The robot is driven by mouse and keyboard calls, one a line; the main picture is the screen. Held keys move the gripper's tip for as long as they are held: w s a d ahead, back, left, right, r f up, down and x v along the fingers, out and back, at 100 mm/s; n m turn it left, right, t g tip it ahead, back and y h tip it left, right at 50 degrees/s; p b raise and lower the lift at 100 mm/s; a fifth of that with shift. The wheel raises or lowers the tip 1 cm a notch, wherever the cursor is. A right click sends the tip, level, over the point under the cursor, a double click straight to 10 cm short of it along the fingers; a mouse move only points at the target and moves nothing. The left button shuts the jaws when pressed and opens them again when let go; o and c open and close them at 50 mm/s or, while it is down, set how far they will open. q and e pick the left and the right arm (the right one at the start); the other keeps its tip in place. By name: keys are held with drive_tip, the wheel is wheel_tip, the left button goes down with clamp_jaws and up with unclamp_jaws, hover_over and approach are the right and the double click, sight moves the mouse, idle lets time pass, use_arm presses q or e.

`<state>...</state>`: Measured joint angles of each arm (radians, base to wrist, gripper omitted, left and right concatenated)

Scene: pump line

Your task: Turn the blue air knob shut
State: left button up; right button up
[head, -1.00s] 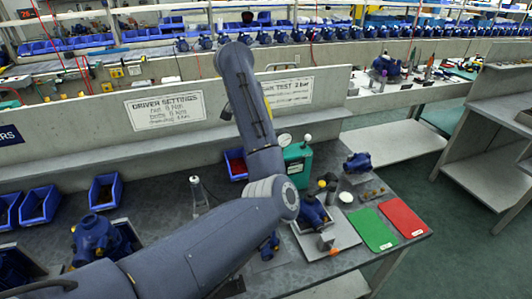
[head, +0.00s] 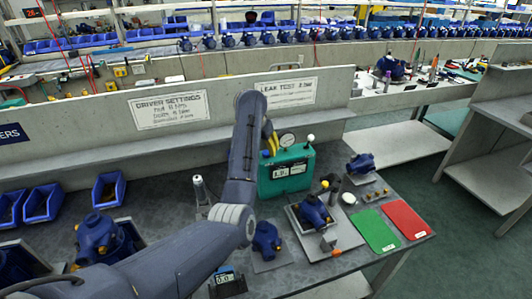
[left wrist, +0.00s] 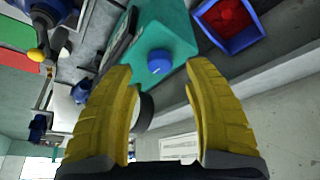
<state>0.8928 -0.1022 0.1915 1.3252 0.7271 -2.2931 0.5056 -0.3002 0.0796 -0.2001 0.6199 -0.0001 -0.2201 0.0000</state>
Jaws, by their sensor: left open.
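The blue air knob (head: 265,154) sits on the upper left of the teal leak-test box (head: 290,179) in the head view. In the left wrist view the round blue knob (left wrist: 160,62) stands on the teal face, between and just beyond the yellow fingertips. My left gripper (head: 269,132) is open and empty, above the box's left end and pointing down towards the knob. A gap shows on both sides of the knob, and I see no contact. My right gripper is not in view.
A round gauge (head: 287,139) and a white-balled lever (head: 311,138) rise from the box. A pump in a fixture (head: 314,212), a green mat (head: 376,230) and a red mat (head: 404,219) lie to the right. The wall (head: 190,150) stands behind.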

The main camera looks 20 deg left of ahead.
sight(266, 152)
use_arm(q)
drive_tip(key=shift+x, duration=1.8)
drive_tip(key=shift+c, duration=0.4)
clamp_jaws()
